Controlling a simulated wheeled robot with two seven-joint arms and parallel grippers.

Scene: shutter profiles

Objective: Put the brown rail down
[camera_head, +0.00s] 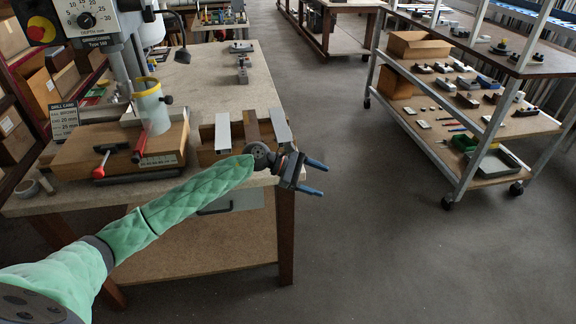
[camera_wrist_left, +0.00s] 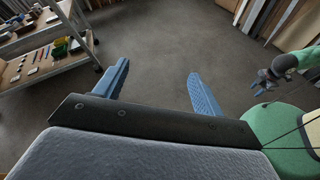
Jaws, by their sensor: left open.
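The brown rail (camera_head: 251,127) lies on the workbench at its front right part, between two light grey profiles (camera_head: 222,133) (camera_head: 281,126). Part of it is hidden behind my left arm's wrist. My left gripper (camera_head: 324,180) is open and empty, out past the bench's right front corner, to the right of the rail and apart from it. The left wrist view shows its two blue fingers (camera_wrist_left: 158,70) spread over bare floor. My right gripper (camera_wrist_left: 262,83) shows small at the right of that view; its jaw opening is too small to judge.
A drill press (camera_head: 100,40) stands at the bench's left, with a clear cylinder guard (camera_head: 151,106) and red-handled clamps. A wheeled shelf rack (camera_head: 465,140) with several small parts stands at the right. The floor between bench and rack is clear.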

